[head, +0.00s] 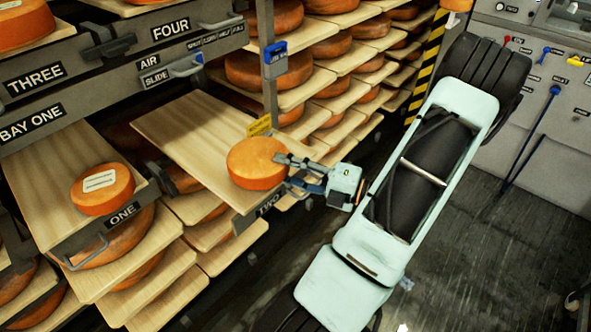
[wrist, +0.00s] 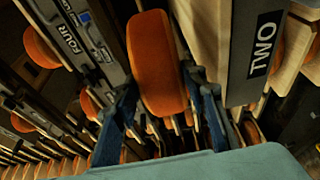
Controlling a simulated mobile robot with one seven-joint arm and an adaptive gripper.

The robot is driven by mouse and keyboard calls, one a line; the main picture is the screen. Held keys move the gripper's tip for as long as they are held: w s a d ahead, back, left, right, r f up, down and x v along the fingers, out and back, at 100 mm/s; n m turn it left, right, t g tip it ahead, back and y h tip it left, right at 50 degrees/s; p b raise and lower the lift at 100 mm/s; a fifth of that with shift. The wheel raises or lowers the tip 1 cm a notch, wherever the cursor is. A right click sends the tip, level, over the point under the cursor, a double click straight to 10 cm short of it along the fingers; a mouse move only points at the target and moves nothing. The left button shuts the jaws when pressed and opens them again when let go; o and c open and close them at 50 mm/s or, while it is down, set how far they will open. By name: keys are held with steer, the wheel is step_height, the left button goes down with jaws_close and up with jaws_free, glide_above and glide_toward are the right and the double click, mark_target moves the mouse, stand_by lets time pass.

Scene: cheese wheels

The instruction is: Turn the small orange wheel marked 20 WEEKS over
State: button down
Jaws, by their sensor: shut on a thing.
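An orange cheese wheel (head: 254,161) is at the front end of the light wooden board marked TWO (head: 185,128). No marking shows on its upper face. My gripper (head: 285,171) reaches in from the right and is shut on the wheel's near edge, one finger over the upper face and the other below. In the wrist view the wheel (wrist: 156,60) stands edge-on between the two blue fingers (wrist: 160,95). I cannot tell whether it touches the board. A smaller-looking orange wheel with a pale label (head: 102,188) lies flat on board ONE; its print is unreadable.
Board ONE (head: 45,165) has bare room behind its wheel, and board TWO is bare behind the held wheel. Racks with many wheels (head: 330,48) stand close behind. A blue tag (head: 275,60) hangs on a post. Grey drawer fronts THREE (head: 36,79) and FOUR are at the upper left.

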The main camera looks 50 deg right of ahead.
steer(key=shift+f+b, duration=1.3)
steer(key=shift+f, duration=0.75)
steer(key=shift+f+b, duration=0.25)
steer(key=shift+b, duration=0.05)
steer(key=c, duration=1.1)
jaws_free()
steer(key=shift+c, duration=0.2)
steer(key=shift+o, duration=0.2)
steer(key=shift+f, duration=0.2)
steer(key=v, duration=1.2)
steer(key=shift+r, duration=0.15)
